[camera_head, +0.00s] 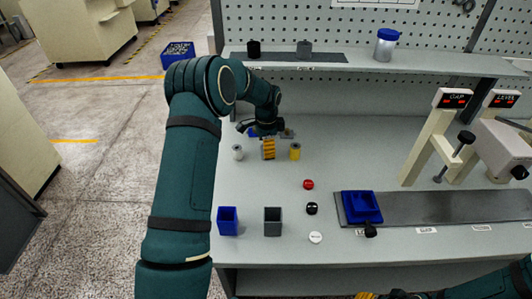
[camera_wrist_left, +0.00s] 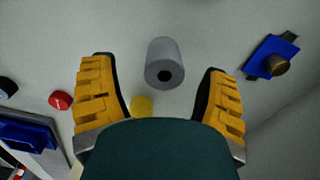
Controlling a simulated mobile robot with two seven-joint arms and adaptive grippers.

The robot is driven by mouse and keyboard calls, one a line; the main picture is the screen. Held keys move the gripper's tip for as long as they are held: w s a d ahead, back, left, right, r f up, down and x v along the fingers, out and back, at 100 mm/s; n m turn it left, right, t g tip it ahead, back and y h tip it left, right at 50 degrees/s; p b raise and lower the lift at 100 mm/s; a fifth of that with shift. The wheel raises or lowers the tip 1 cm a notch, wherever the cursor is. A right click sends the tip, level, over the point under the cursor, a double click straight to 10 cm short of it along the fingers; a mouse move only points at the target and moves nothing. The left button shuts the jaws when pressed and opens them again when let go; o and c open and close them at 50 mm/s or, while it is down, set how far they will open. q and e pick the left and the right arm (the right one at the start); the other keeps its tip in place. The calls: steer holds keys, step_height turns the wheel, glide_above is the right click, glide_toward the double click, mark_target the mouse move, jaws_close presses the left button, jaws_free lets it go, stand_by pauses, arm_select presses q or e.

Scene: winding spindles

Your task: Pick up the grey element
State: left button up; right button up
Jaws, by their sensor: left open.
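The grey element is a small grey cylinder (camera_head: 238,152) with a dark hole in its end, standing on the table left of my left gripper in the head view. My left gripper (camera_head: 268,150) is open and empty above the table. In the left wrist view the grey cylinder (camera_wrist_left: 164,63) appears between and beyond the spread yellow fingers, with no visible contact. A yellow cylinder (camera_head: 295,152) stands on the other side of that gripper. My right gripper (camera_head: 368,295) barely shows at the bottom edge, mostly cut off.
A blue fixture (camera_wrist_left: 272,57) with a knob lies behind my left gripper. Red (camera_head: 308,184), black (camera_head: 312,208) and white (camera_head: 316,237) caps lie nearer. Blue (camera_head: 228,221) and grey (camera_head: 273,222) boxes stand at the front. A blue holder (camera_head: 361,207) sits right.

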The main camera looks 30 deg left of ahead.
arm_select(q)
steer(key=f, duration=0.3)
steer(key=shift+w+a+f, duration=0.15)
steer(key=shift+a+f, duration=0.05)
steer(key=shift+f, duration=0.15)
jaws_close()
steer(key=shift+r, duration=0.15)
step_height(320, 180, up, 10)
steer(key=shift+f+p, duration=0.1)
steer(key=shift+p, duration=0.35)
